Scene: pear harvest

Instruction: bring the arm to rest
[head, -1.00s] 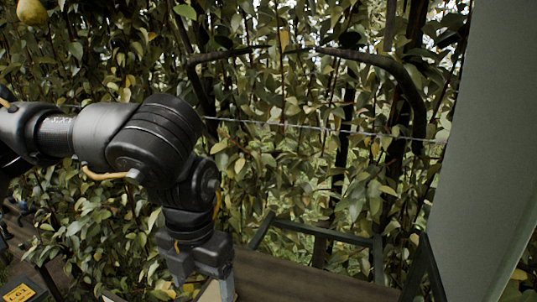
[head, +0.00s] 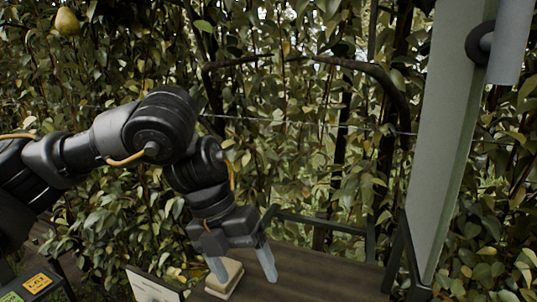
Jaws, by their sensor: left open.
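My left arm comes in from the left, and its gripper (head: 243,268) points down over a dark wooden surface. Its two pale fingers are apart, with nothing seen between them. A small cream-coloured block or stack (head: 225,279) lies on the surface behind and beside the fingers; I cannot tell whether they touch it. My right gripper is not in view.
A pear (head: 67,21) hangs at the upper left among dense leaves. A grey-green post (head: 440,140) stands on the right. A dark frame (head: 320,222) edges the wooden surface (head: 320,275). A white sign (head: 152,286) and a yellow label (head: 37,284) are at lower left.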

